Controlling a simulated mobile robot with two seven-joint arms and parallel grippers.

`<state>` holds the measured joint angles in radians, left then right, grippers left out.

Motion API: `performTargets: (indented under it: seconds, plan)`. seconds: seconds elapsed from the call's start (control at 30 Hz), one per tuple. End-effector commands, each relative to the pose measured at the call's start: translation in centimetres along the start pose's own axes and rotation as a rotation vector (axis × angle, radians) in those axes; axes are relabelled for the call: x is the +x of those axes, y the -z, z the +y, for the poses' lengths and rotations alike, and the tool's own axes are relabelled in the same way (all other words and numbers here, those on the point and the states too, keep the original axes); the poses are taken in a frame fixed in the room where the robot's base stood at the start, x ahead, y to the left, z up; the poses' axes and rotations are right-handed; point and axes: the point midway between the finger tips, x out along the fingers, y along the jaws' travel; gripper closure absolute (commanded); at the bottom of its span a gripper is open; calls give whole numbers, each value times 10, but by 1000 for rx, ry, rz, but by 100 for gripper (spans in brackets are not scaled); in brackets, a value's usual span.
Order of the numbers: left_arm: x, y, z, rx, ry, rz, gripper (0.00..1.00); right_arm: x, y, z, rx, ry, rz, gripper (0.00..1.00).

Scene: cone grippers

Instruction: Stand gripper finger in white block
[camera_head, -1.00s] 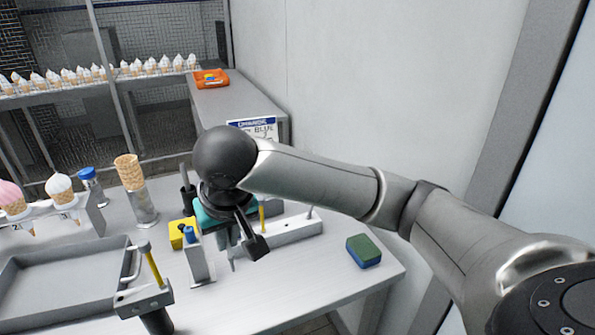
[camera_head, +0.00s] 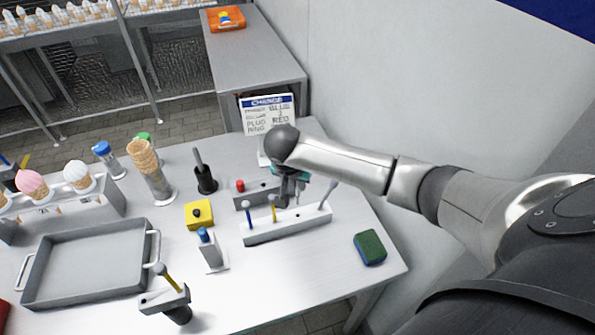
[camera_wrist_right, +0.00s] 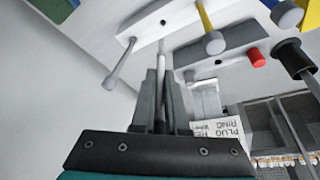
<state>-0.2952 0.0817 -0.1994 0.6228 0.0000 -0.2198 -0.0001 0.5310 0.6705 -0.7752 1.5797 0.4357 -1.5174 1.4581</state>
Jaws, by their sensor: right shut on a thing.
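The white block (camera_head: 290,226) is a long bar standing on the table. In the wrist view, the right gripper (camera_wrist_right: 161,100) is shut on a slim grey gripper finger (camera_wrist_right: 161,65). The held finger's far end points toward the white block (camera_wrist_right: 185,14), close to a small hole; whether it touches cannot be told. My left gripper is out of view.
A dark grey bar with a red peg (camera_head: 240,185) stands behind the white block. A yellow box (camera_head: 199,215), a blue-topped holder (camera_head: 211,250) and a black cup (camera_head: 206,180) stand left. A green-blue sponge (camera_head: 370,247) lies right. A tray (camera_head: 88,262) is far left.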

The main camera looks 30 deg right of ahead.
Motion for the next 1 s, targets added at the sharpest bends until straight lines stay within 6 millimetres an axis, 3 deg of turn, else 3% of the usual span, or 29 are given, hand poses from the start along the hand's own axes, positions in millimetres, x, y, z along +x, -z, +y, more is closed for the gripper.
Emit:
performTargets:
  seconds: [0.33,0.53,1.0]
  plan:
    - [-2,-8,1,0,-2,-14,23,0,0,0,-1,1,-1,100]
    - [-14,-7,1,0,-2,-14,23,-3,0,0,-5,3,0,100]
    - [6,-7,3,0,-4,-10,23,37,-17,-1,-5,3,0,100]
